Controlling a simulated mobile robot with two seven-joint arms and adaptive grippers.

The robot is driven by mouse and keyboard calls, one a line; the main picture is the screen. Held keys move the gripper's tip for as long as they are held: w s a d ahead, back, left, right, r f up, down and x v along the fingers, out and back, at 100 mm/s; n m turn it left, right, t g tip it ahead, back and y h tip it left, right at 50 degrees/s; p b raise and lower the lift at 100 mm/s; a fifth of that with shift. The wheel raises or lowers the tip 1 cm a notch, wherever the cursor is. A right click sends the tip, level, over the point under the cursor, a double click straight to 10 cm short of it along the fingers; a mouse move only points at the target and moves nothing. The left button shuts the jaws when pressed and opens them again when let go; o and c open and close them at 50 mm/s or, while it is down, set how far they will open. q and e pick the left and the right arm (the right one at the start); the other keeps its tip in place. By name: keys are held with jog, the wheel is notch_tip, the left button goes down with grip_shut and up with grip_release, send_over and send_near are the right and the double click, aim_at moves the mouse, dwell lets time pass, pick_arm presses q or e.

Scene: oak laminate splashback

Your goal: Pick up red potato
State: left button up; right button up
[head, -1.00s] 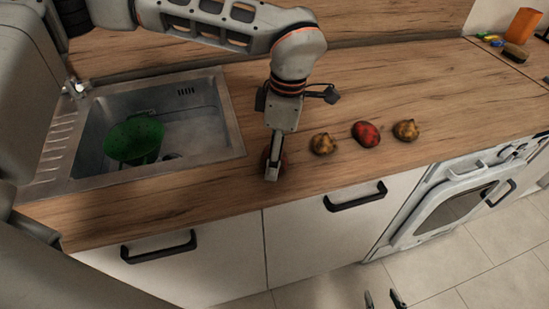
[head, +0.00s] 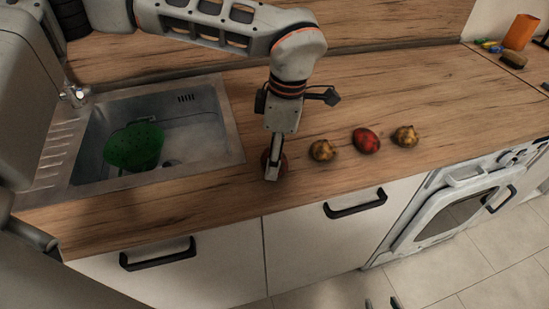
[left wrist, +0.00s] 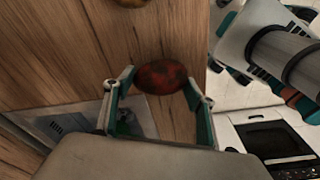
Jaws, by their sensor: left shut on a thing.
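My left gripper (head: 272,172) points down at the worktop just right of the sink and is shut on a red potato (head: 284,165), mostly hidden behind its fingers in the head view. In the left wrist view the red potato (left wrist: 162,77) sits between the two fingertips (left wrist: 158,85). A second red potato (head: 367,141) lies farther right on the worktop, between two yellow-brown potatoes (head: 322,150) (head: 405,136). Only the fingertips of my right gripper (head: 382,303) show at the bottom edge of the head view; they are apart, with nothing visible between them.
The wooden worktop (head: 420,90) is clear behind the potatoes. A metal sink (head: 215,120) with a green colander (head: 135,147) is at the left. An orange block (head: 520,31) and small items stand at the far right. White drawers and an oven (head: 455,215) are below.

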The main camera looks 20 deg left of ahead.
pick_arm(q)
notch_tip(320, 180, up, 18)
jog(key=p, duration=0.1)
jog(key=shift+r, duration=0.25)
